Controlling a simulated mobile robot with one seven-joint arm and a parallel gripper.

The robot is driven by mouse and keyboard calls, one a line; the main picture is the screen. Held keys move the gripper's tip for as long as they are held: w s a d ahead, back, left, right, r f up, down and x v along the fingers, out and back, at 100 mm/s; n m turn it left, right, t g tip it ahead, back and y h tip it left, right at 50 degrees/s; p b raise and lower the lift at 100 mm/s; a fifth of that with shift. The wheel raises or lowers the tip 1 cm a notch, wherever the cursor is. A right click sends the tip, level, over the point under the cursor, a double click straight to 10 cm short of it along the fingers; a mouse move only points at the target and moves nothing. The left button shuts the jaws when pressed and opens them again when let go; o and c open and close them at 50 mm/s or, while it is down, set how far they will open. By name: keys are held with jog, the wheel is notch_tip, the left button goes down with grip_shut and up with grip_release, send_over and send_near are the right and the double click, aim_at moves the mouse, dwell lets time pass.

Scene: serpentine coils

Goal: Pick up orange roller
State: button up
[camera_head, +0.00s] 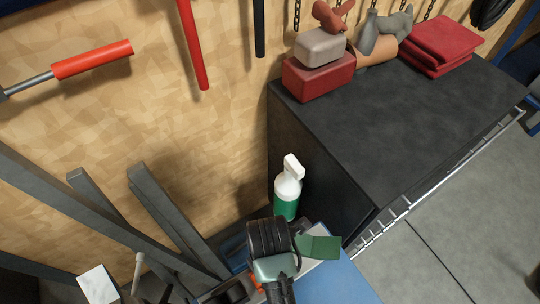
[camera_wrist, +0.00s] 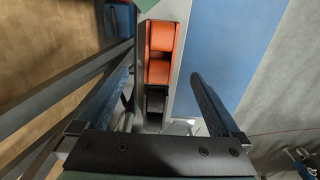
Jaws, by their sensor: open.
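In the wrist view, two orange blocks with rounded faces sit in line in a narrow grey holder: a far one (camera_wrist: 163,36) and a near one (camera_wrist: 158,72). Which is the orange roller I cannot tell. My gripper (camera_wrist: 160,68) is open and empty, one finger on each side of the holder. The gap between fingers and orange pieces is hard to judge. In the head view my wrist hides most of this spot; only a bit of orange (camera_head: 257,283) shows beside it.
A black piece (camera_wrist: 155,103) sits in the holder nearer me. A blue surface (camera_head: 345,283) lies to its right. A green-and-white spray bottle (camera_head: 287,193) stands behind my wrist, by a dark cabinet (camera_head: 400,115). Grey beams (camera_head: 165,215) slant at left.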

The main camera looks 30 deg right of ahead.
jog(key=f, duration=0.9)
jog(key=shift+d, duration=0.3)
grip_shut()
jog(key=shift+r, duration=0.1)
